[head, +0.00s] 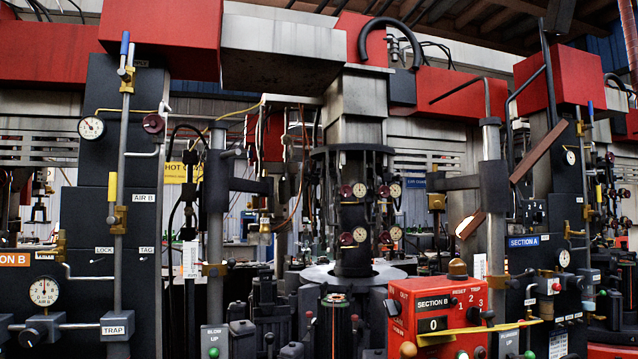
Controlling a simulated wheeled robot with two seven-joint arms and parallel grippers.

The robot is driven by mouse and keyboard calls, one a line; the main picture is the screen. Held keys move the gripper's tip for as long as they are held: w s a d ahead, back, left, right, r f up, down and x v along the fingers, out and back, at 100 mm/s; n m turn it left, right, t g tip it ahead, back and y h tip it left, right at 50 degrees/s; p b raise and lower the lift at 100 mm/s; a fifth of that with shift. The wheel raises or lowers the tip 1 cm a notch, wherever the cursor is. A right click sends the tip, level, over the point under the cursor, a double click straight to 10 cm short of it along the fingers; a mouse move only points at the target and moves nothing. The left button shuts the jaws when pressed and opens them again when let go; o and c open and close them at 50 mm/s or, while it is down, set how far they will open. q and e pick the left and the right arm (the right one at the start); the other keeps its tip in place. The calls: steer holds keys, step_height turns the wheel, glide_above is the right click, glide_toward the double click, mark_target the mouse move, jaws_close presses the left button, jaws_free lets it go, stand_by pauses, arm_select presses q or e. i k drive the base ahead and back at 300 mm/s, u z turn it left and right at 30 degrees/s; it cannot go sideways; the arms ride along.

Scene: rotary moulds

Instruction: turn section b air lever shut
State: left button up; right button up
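The lever beside the AIR B label (144,198) has a yellow handle (113,187) that points straight up, in line with the vertical grey pipe (118,260). Its brass valve body (118,219) sits on that pipe, in front of a dark panel (90,175) at the left. An orange sign (14,260) at the left edge is partly cut off and reads "ON B". Neither of my grippers shows in the head view.
A blue-handled lever (125,45) stands higher on the same pipe. Small LOCK (104,250) and TAG (146,250) labels and a gauge (44,291) are below. A red SECTION B control box (435,310) stands at the lower right, near moulding machinery.

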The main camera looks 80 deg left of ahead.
mark_target(113, 219)
steer(key=z, duration=0.1)
steer(key=k, duration=1.9)
steer(key=u, duration=0.9)
